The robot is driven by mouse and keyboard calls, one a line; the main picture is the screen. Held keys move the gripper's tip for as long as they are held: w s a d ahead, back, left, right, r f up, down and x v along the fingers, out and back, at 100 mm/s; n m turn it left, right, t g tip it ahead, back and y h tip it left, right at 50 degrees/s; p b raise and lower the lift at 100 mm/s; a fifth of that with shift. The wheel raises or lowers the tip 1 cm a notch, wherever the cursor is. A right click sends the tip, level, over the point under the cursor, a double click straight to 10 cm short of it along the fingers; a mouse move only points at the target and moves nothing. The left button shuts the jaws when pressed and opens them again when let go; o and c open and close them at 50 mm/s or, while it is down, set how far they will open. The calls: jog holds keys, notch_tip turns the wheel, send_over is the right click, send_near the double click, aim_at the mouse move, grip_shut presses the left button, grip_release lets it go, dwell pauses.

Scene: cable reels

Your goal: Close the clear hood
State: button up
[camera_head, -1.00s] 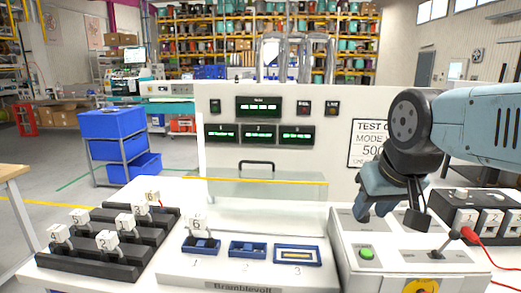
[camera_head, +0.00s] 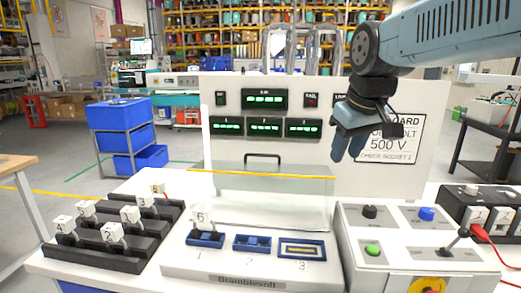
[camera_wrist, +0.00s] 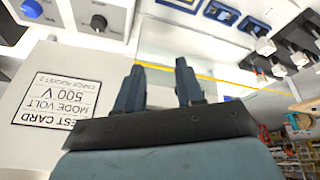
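The clear hood (camera_head: 262,186) stands raised over the white test fixture, its yellow front edge (camera_head: 240,174) high above the sockets. A black handle (camera_head: 262,156) shows just above that edge. My gripper (camera_head: 347,156) is in the air to the right of the hood, in front of the test card, pointing down and touching nothing. In the wrist view my gripper (camera_wrist: 158,76) has its two fingers apart with nothing between them. The yellow edge (camera_wrist: 215,80) also shows there, beyond the fingertips.
Under the hood are blue sockets (camera_head: 252,243), the left one holding a block marked 6 (camera_head: 201,215). A black rack (camera_head: 105,250) of numbered blocks is at left. A control box (camera_head: 410,245) with a green button and lever is at right. A red cable (camera_head: 500,238) runs off right.

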jog(key=w+a+r+n+g, duration=0.1)
jog(key=w+a+r+n, duration=0.2)
jog(key=w, duration=0.5)
jog(key=w+a+r+n+g, duration=0.1)
jog(key=w+a+r+n, duration=0.15)
jog(key=w, duration=0.55)
jog(key=w+a+f+n+g, duration=0.1)
jog(key=w+a+f+n, duration=0.15)
jog(key=w+a, duration=0.4)
jog(key=w+a+f+n+g, duration=0.1)
jog(key=w+a+f+n, duration=0.2)
jog(key=w, duration=0.7)
jog(key=shift+n, duration=0.7)
notch_tip(320, 180, down, 12)
jog(key=shift+w+a+f, duration=0.1)
jog(key=shift+w+a, duration=0.05)
grip_shut()
